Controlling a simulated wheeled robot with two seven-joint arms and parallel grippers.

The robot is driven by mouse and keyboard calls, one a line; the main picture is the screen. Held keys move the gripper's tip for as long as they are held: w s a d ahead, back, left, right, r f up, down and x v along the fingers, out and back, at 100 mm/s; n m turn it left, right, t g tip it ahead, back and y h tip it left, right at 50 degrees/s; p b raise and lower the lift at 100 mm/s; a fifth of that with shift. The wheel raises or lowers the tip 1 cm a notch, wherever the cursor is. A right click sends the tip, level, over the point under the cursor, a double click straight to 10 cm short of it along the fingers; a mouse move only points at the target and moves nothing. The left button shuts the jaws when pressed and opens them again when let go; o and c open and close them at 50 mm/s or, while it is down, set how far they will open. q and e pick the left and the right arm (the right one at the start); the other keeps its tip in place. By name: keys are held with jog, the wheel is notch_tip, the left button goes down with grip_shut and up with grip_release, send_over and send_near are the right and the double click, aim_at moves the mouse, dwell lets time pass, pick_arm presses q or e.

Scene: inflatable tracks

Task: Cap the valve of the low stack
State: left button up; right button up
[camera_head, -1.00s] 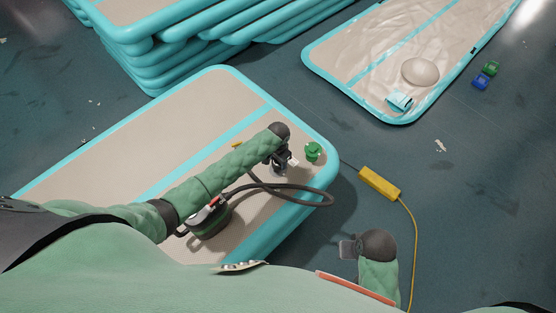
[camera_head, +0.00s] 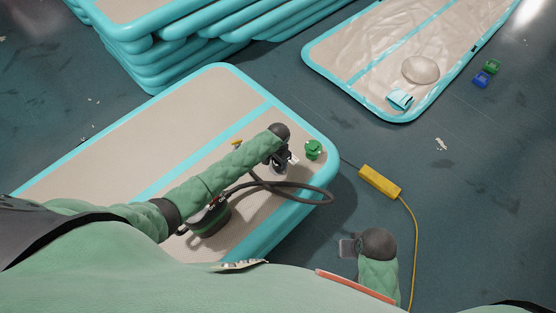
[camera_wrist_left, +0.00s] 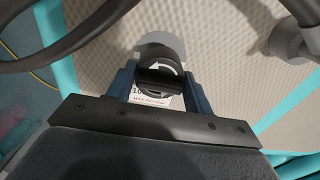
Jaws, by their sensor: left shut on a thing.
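The low stack (camera_head: 90,165) is a beige inflatable track with teal edges in front of me. My left gripper (camera_head: 284,165) is above its right end. In the left wrist view the gripper (camera_wrist_left: 160,88) is shut on a black round hose fitting (camera_wrist_left: 160,68) with a white curved arrow and a label. A grey round part (camera_wrist_left: 165,42) shows behind the fitting; whether they touch is unclear. A green cap (camera_head: 313,150) sits on the track just right of the gripper. My right gripper (camera_head: 349,247) is low, over the floor; its fingers are unclear.
A dark pump (camera_head: 209,218) with a thick hose (camera_head: 310,192) sits on the low stack, partly behind my left arm. A taller stack (camera_head: 170,70) stands behind. A wrinkled track (camera_head: 385,45) lies at right. A yellow box (camera_head: 380,181) with a cable is on the floor.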

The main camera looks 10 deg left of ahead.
pick_arm(q)
jog(key=shift+f+b, duration=0.45)
jog(key=shift+f, duration=0.55)
jog(key=shift+r+n+p, duration=0.1)
jog(key=shift+n+p, duration=0.7)
jog(key=shift+n, duration=0.1)
jog(key=shift+d+n+p, duration=0.1)
jog(key=shift+n+p, duration=1.05)
jog(key=shift+n, duration=0.35)
jog(key=shift+n, duration=0.3)
